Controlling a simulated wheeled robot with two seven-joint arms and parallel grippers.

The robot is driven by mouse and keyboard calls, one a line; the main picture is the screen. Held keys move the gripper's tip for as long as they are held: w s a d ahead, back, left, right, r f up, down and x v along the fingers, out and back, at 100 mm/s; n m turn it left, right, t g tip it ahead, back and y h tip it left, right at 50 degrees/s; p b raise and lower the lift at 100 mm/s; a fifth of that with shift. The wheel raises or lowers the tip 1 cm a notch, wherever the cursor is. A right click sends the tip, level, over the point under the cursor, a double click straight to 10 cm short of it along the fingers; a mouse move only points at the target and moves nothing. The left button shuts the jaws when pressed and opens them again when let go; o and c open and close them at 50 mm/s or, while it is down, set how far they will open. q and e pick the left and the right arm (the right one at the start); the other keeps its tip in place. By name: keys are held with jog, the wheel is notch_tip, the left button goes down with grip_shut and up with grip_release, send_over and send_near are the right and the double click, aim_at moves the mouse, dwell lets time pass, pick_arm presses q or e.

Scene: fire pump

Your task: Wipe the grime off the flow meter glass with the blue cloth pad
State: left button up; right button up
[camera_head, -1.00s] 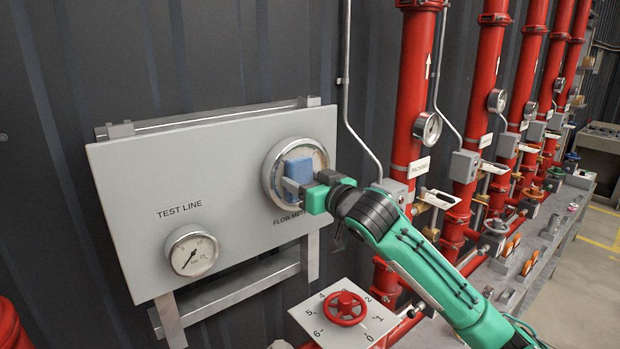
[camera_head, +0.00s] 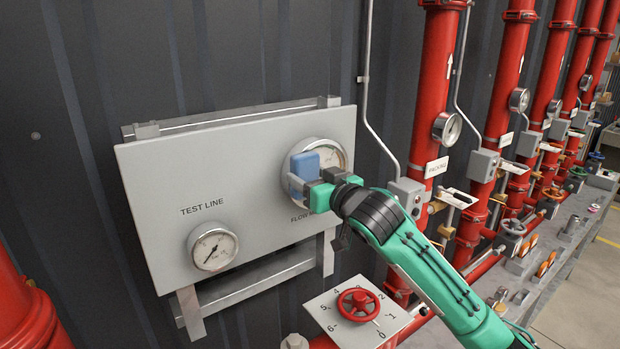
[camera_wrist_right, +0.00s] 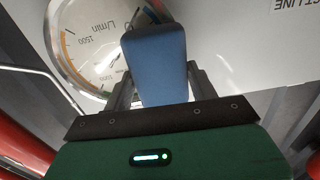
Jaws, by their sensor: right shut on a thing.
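The flow meter (camera_head: 338,153) is a round gauge with a metal rim on the grey panel (camera_head: 240,152). Brownish staining shows on parts of its glass. My right gripper (camera_head: 312,184) is shut on the blue cloth pad (camera_head: 305,165), which lies over the left part of the glass in the head view. In the right wrist view the pad (camera_wrist_right: 157,62) stands between the two fingers and covers the edge of the dial (camera_wrist_right: 96,42); I cannot tell whether it touches the glass. My left gripper is not in view.
A smaller test line gauge (camera_head: 213,248) sits lower left on the panel. A red handwheel (camera_head: 358,307) on a numbered plate stands below. Red pipes (camera_head: 436,90) with gauges and a grey conduit (camera_head: 366,110) rise to the right.

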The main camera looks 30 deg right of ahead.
jog(key=shift+w+d+f+p, duration=0.1)
jog(key=shift+w+d, duration=0.15)
jog(key=shift+d, duration=1.6)
jog(key=shift+w+d+r+p, duration=0.15)
jog(key=shift+w+d, duration=0.15)
jog(key=shift+d, duration=1.6)
jog(key=shift+w+d+f+p, duration=0.15)
jog(key=shift+w+d, duration=0.1)
jog(key=shift+d, duration=1.6)
jog(key=shift+s+f+b, duration=0.15)
jog(key=shift+s+b, duration=0.15)
jog(key=shift+s, duration=0.3)
jog(key=b, duration=0.2)
send_near(340, 161)
jog(key=shift+w, duration=0.2)
